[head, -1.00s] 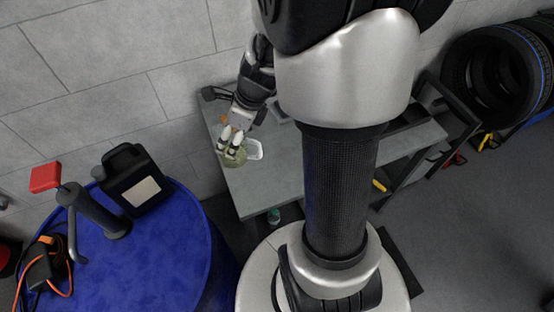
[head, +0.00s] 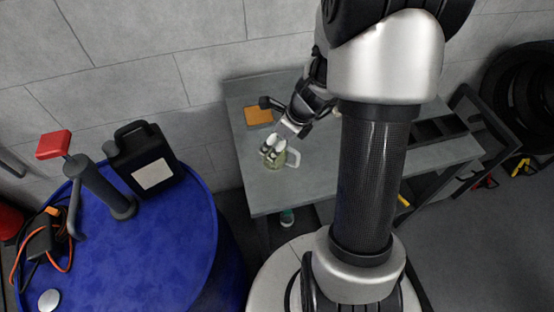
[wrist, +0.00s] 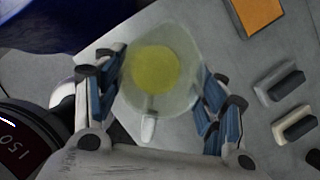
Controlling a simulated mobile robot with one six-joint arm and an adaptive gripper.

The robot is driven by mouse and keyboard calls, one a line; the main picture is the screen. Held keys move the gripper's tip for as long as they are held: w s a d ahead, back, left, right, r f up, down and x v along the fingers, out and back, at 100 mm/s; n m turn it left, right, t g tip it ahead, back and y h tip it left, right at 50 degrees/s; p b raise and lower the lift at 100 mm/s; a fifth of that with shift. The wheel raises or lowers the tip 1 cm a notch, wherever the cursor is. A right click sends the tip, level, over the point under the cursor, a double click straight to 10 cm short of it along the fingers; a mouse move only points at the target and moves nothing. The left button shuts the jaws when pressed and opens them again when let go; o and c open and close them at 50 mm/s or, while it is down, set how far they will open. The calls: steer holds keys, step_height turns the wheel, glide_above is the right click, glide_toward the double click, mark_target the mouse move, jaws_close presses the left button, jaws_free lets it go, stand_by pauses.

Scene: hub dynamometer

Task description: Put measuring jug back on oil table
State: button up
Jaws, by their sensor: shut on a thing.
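The measuring jug (head: 281,161) is a clear, pale cup with a light handle and yellowish-green content. My gripper (head: 272,154) is shut on it. In the wrist view the jug (wrist: 157,78) sits between my two blue-padded fingers (wrist: 163,100), seen from above, its handle toward my palm. The jug is over the left part of a grey table (head: 263,192); I cannot tell whether its base touches the top. A blue drum (head: 150,255) stands to the left, apart from the jug.
An orange pad (head: 258,115) lies on the table behind the jug. The drum carries a black canister (head: 145,160), a red-handled pump (head: 105,190) and orange cables (head: 45,245). Tyres (head: 520,90) stand far right. The tabletop in front of the jug is clear.

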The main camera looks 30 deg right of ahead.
steer(key=shift+f+b, duration=1.6)
steer(key=shift+f, duration=1.3)
steer(key=shift+f, duration=0.15)
steer(key=o, duration=1.6)
